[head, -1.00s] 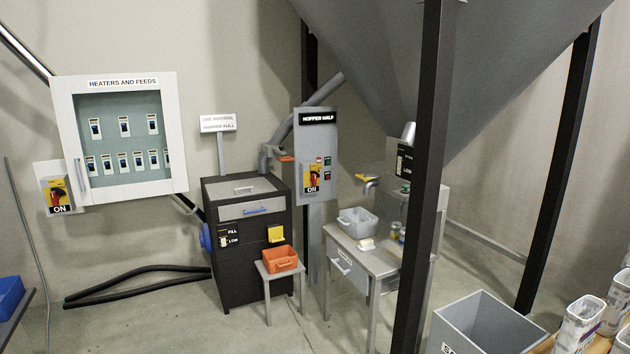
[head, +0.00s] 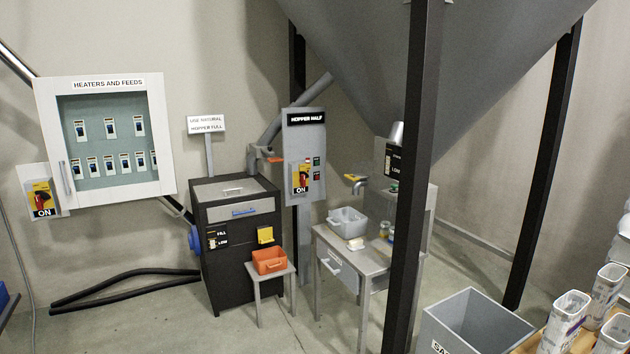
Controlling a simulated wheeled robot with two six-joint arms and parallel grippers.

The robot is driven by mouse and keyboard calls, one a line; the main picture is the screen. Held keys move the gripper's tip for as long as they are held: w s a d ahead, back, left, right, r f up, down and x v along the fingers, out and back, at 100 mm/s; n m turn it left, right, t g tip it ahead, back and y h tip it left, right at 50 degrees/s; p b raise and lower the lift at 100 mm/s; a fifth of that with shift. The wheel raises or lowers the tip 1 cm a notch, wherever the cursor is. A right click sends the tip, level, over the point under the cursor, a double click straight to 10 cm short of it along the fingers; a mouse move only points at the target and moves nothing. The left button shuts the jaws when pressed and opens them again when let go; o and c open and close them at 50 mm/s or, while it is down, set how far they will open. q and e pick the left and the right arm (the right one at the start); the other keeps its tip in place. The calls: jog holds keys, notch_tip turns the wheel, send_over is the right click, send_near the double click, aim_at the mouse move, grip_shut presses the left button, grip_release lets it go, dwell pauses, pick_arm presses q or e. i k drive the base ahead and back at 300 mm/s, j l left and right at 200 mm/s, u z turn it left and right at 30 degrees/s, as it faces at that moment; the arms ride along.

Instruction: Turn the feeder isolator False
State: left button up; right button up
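A rotary isolator with a red handle on a yellow plate (head: 41,198), marked ON, is mounted at the lower left of the "HEATERS AND FEEDS" cabinet (head: 166,140). A second red and yellow isolator (head: 300,177), also marked ON, sits on the grey "HOPPER HALF" panel (head: 304,128). Which of the two is the feeder isolator cannot be told from the labels I can read. Both look far off across the floor. Neither of my grippers is in view.
A black machine (head: 232,285) stands below the cabinet, with an orange bin (head: 269,262) on a small stool beside it. A grey table (head: 345,262), a dark post (head: 415,180) and a large grey bin (head: 470,325) stand to the right. Floor at lower left is partly clear.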

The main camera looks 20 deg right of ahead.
aim_at(302, 175)
jog(key=i+z, duration=0.15)
jog(key=z, duration=0.3)
jog(key=i+z, duration=0.15)
jog(key=z, duration=0.35)
jog(key=i+j+z, duration=0.8)
jog(key=i+j, duration=0.6)
jog(key=j, duration=0.3)
jog(key=i+j+z, duration=0.1)
jog(key=i+j, duration=0.35)
jog(key=j, duration=0.3)
jog(key=i+j, duration=0.2)
jog(key=j, duration=0.15)
jog(key=i+j, duration=0.25)
jog(key=j, duration=0.15)
jog(key=i+j+z, duration=0.1)
jog(key=j, duration=0.3)
jog(key=i, duration=0.1)
